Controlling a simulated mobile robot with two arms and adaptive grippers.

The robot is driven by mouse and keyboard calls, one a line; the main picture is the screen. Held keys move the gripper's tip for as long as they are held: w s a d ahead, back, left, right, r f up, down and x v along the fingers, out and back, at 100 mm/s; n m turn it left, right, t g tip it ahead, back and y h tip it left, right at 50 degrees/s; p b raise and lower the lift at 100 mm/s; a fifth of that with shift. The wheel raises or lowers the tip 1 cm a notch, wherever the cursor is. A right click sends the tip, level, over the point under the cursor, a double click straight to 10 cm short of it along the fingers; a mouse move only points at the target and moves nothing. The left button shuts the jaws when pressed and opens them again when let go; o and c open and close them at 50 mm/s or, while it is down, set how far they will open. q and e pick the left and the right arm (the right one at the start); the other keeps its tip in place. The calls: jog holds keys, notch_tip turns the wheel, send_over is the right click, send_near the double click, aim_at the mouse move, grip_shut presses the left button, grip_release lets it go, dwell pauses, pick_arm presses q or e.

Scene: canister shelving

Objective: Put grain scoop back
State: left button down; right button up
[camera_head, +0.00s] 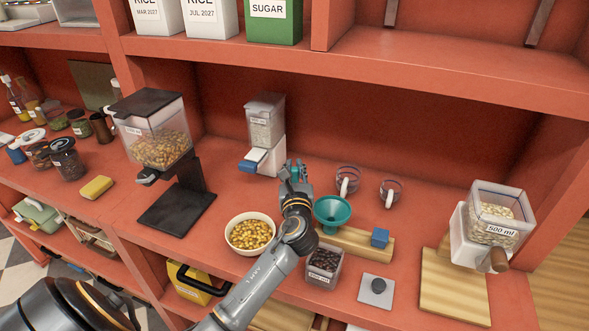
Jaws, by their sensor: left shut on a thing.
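My left gripper (296,174) is over the middle of the red shelf (232,202), between the grain dispenser with a blue tray (265,130) and the teal funnel (332,212). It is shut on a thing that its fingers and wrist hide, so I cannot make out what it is. I cannot pick out a grain scoop anywhere else in view. A white bowl of yellow grain (250,234) stands just left of my left forearm. My right gripper is not in view.
A tall dispenser (160,135) stands left. Two measuring cups (347,180) (390,191) stand right of the gripper. A wooden block (350,243) is beside the funnel. A clear bin of dark beans (323,268) sits in front. A 500 ml container (492,222) is far right.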

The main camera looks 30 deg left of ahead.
pick_arm(q)
jog(key=shift+f, duration=0.25)
jog(key=shift+f, duration=0.15)
jog(key=c, duration=1.4)
grip_release()
jog(key=shift+o, duration=1)
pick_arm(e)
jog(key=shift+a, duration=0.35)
pick_arm(q)
jog(key=shift+s+d, duration=0.1)
jog(key=b+v, duration=0.2)
jog(key=v, duration=0.9)
jog(key=shift+s+d+r, duration=0.2)
jog(key=shift+s, duration=0.15)
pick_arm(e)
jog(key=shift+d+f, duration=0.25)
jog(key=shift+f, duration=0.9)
